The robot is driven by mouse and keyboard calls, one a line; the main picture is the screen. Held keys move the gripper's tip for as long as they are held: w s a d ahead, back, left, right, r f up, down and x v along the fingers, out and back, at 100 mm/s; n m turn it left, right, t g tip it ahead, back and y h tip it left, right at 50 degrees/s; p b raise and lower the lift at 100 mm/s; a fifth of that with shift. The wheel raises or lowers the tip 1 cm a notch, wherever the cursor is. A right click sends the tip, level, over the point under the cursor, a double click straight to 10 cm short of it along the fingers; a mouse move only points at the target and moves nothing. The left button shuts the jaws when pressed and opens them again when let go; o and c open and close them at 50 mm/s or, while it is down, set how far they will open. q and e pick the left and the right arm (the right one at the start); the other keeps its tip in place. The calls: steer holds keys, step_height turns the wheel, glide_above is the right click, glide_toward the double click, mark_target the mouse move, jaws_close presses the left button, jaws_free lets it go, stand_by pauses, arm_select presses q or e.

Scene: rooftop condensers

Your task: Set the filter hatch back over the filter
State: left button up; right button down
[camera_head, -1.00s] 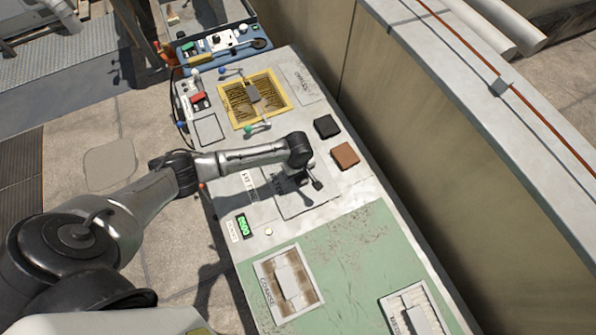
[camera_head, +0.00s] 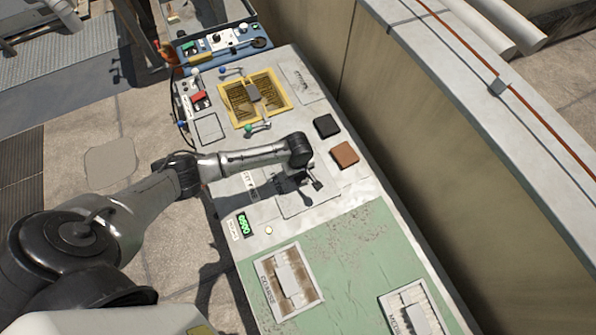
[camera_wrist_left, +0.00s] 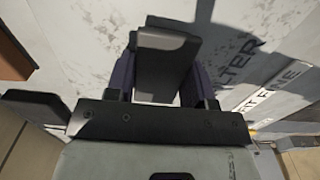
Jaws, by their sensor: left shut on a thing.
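The filter hatch (camera_head: 321,204) is a pale, scuffed flat panel in the middle of the grey unit top, partly hidden by my left arm. In the left wrist view the word FILTER (camera_wrist_left: 240,62) is on the pale surface beside the gripper. My left gripper (camera_head: 299,187) points down over the hatch. In the wrist view (camera_wrist_left: 165,78) its fingers are shut on a dark grey handle (camera_wrist_left: 163,52). I cannot tell whether the hatch sits flush. The filter under it is not visible. My right gripper is not in view.
A black block (camera_head: 327,126) and a brown block (camera_head: 344,154) lie right of my gripper. Beyond is a yellow-framed grille (camera_head: 283,87) with levers. A green mat (camera_head: 352,243) nearer me holds COARSE (camera_head: 267,288) and MEDIUM cartridges. A high wall (camera_head: 430,150) runs along the right.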

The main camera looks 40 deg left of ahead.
arm_select(q)
steer(key=o, duration=0.9)
steer(key=shift+f, duration=0.1)
steer(key=o, duration=0.3)
steer(key=shift+r+p, duration=1.7)
steer(key=shift+r, duration=5.2)
